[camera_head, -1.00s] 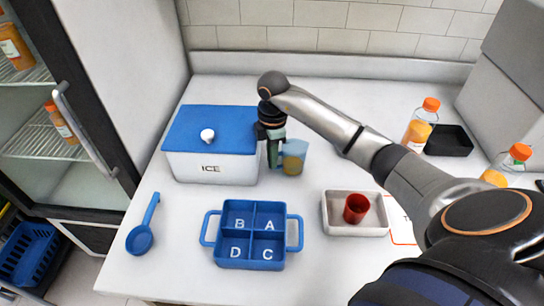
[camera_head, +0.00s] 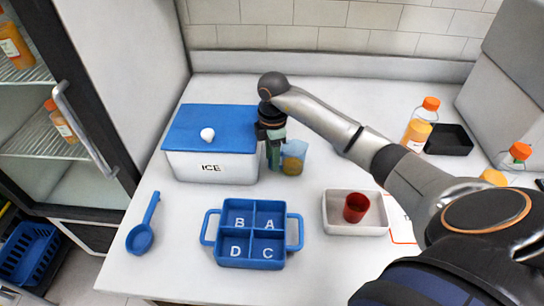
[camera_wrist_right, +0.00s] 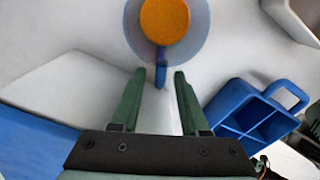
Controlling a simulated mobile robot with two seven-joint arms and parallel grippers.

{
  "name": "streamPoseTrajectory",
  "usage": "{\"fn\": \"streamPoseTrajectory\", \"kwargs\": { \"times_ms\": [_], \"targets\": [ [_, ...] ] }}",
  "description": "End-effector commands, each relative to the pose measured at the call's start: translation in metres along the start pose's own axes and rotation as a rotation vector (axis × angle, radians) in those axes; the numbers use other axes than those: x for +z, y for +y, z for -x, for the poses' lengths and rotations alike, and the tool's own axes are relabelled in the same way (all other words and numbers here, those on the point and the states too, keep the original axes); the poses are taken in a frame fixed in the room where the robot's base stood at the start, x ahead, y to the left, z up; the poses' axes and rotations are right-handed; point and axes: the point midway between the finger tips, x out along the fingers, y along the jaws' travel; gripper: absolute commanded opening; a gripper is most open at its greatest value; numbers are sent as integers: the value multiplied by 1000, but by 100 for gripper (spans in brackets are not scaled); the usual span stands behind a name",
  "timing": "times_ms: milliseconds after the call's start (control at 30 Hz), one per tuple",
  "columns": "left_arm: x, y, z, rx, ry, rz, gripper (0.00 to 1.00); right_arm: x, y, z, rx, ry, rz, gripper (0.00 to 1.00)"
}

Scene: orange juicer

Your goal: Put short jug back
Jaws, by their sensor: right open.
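The short jug (camera_head: 293,160) is a see-through blue cup with orange content. It stands on the counter just right of the ice box in the head view. The wrist view shows the jug (camera_wrist_right: 166,22) from above, with its blue handle pointing toward my right gripper (camera_wrist_right: 159,74). The gripper's green fingers are open, one on each side of the handle's end, with gaps showing. In the head view my right gripper (camera_head: 273,158) is between the ice box and the jug. My left gripper is not in view.
The ice box (camera_head: 210,167) with a blue lid stands close left of the gripper. A blue divided tray (camera_head: 252,262), a blue scoop (camera_head: 140,238) and a white tray (camera_head: 356,229) with a red cup (camera_head: 356,208) are in front. Bottles (camera_head: 418,130) and a black tray (camera_head: 448,140) are at right.

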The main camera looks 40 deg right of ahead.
Motion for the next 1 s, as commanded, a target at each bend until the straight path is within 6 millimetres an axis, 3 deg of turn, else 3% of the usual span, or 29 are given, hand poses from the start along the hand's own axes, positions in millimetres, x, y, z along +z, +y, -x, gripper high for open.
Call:
{"fn": "streamPoseTrajectory", "kwargs": {
  "times_ms": [600,1000],
  "targets": [
    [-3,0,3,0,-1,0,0,0,1,113,5,0,1,44],
    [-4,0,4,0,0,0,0,0,0,120,1,1,0,44]
  ]
}}
